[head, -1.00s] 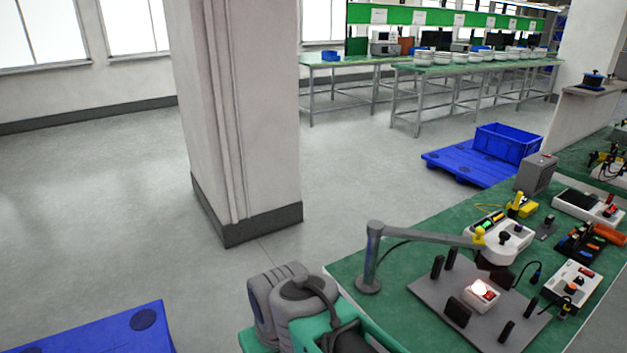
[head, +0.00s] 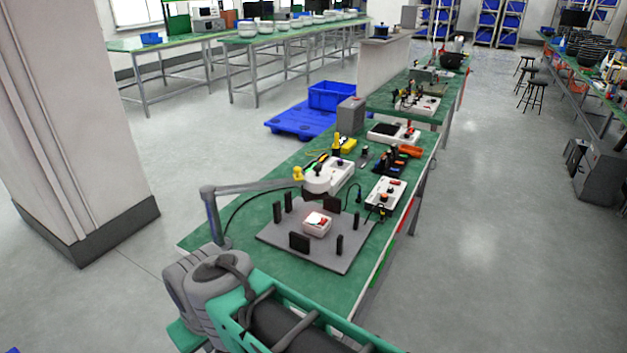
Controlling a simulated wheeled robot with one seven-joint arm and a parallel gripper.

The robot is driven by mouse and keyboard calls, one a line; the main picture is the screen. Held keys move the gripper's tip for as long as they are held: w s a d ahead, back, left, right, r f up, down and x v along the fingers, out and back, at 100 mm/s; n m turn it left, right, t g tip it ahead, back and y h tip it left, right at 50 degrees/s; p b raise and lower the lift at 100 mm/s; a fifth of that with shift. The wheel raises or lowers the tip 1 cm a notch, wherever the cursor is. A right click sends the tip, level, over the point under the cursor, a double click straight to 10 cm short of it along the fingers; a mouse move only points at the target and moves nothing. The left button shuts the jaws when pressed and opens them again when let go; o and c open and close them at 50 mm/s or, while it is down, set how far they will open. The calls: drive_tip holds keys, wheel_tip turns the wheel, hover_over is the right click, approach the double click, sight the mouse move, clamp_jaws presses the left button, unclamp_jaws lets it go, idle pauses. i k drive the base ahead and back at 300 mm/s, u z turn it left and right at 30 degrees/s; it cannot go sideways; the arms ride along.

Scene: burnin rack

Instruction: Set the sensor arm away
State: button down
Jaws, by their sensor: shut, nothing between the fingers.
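The sensor arm (head: 255,188) is a grey jointed arm on a post at the left edge of the green-topped bench (head: 205,238). It reaches right to a yellow joint (head: 298,174) and a round white head (head: 317,185). The head appears near the back edge of a grey plate (head: 325,252), behind a small white box with a red switch (head: 318,223) on that plate. Part of my own arm, grey and green, fills the bottom left. My gripper is out of view.
Black upright blocks (head: 299,242) stand around the small box on the plate. A white control box (head: 385,192) and other devices crowd the bench beyond. A pillar (head: 75,130) stands at left. A blue pallet (head: 300,121) lies behind the bench. The right aisle floor is clear.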

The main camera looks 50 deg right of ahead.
sight(316, 182)
drive_tip(key=z, duration=2.4)
drive_tip(key=k, duration=0.8)
drive_tip(key=u, duration=0.95)
drive_tip(key=i, duration=1)
drive_tip(key=z, duration=0.05)
drive_tip(key=k, duration=0.5)
drive_tip(key=u, duration=0.45)
drive_tip(key=i, duration=0.4)
drive_tip(key=z, duration=0.05)
